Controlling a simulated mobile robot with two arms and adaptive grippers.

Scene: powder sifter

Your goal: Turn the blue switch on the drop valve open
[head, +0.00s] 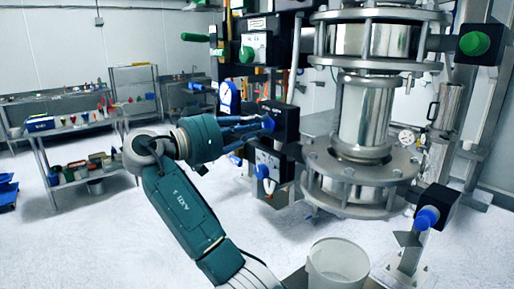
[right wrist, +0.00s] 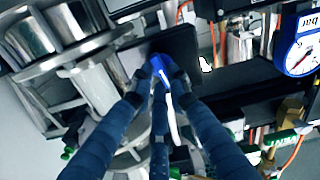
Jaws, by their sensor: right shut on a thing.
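In the head view my right gripper (head: 262,126) reaches in from the left of the steel sifter column. Its fingers are closed on a blue switch (head: 269,122) on the face of a black valve box (head: 286,119). In the right wrist view my blue-sleeved fingers (right wrist: 159,82) pinch the same blue switch (right wrist: 160,66), which sits against the black box (right wrist: 178,48). Fingers partly hide the switch, so its exact angle is hard to tell. My left gripper is in neither view.
The steel column (head: 366,115) stands right of my right gripper. Below is another black box (head: 268,160) with a blue-and-white switch. A blue knob (head: 427,217), green knobs (head: 474,43) and a pressure gauge (right wrist: 301,54) are nearby. A white bucket (head: 338,266) stands below.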

